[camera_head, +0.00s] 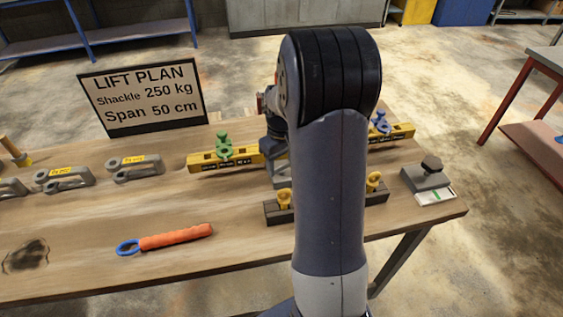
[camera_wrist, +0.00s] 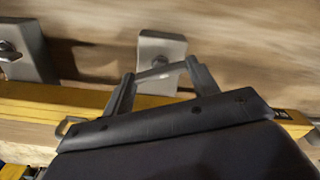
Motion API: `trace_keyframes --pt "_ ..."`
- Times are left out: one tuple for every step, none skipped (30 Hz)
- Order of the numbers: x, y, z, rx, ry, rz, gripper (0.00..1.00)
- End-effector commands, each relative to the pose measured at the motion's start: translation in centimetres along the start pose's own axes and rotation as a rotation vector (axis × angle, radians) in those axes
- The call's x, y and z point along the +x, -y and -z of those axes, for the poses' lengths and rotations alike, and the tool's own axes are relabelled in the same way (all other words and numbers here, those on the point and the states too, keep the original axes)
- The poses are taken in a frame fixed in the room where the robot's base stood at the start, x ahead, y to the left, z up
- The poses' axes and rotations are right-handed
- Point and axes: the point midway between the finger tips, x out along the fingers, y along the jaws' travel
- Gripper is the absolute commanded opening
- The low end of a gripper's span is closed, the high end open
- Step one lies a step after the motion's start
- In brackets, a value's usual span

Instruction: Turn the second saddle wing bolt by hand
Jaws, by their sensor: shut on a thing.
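A yellow beam (camera_head: 245,157) lies across the wooden bench, and it also crosses the wrist view (camera_wrist: 60,98). Two grey saddle plates show beyond the beam in the wrist view: one at the left (camera_wrist: 28,55) with a small metal bolt (camera_wrist: 9,50), one near the middle (camera_wrist: 160,48). My gripper (camera_wrist: 160,72) is at the middle plate, its fingers shut around the small metal wing bolt (camera_wrist: 161,61) there. The contact is small and partly hidden. In the head view my arm hides the fingertips and most of that saddle.
Grey shackles (camera_head: 135,168), an orange-handled tool (camera_head: 175,237), a sign (camera_head: 143,97) and a knobbed grey block (camera_head: 427,180) are around.

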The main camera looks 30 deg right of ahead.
Motion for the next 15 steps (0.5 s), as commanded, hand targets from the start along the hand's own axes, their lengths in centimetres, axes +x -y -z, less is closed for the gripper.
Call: trace_keyframes --pt "-0.02 0.0 0.01 0.003 0.0 0.0 0.33" --pt "-0.02 0.0 0.01 0.008 0.0 0.0 0.33" --pt "-0.02 0.0 0.01 0.019 0.0 0.0 0.33" --pt "-0.02 0.0 0.01 0.033 0.0 0.0 0.33" --pt "-0.02 0.0 0.01 0.051 0.0 0.0 0.33" --pt "-0.01 0.0 0.01 0.08 0.0 0.0 0.33" --pt "-0.01 0.0 0.01 0.106 0.0 0.0 0.33" --pt "-0.01 0.0 0.01 0.134 0.0 0.0 0.33" --pt "-0.02 0.0 0.02 0.174 0.0 0.0 0.33" --pt "-0.02 0.0 0.01 0.204 0.0 0.0 0.33" --pt "-0.02 0.0 0.02 0.234 0.0 0.0 0.33" --pt "-0.03 0.0 0.02 0.272 0.0 0.0 0.33" --pt "-0.03 0.0 0.02 0.299 0.0 0.0 0.33" --pt "-0.04 0.0 0.02 0.323 0.0 0.0 0.33" --pt "-0.04 0.0 0.02 0.353 0.0 0.0 0.33"
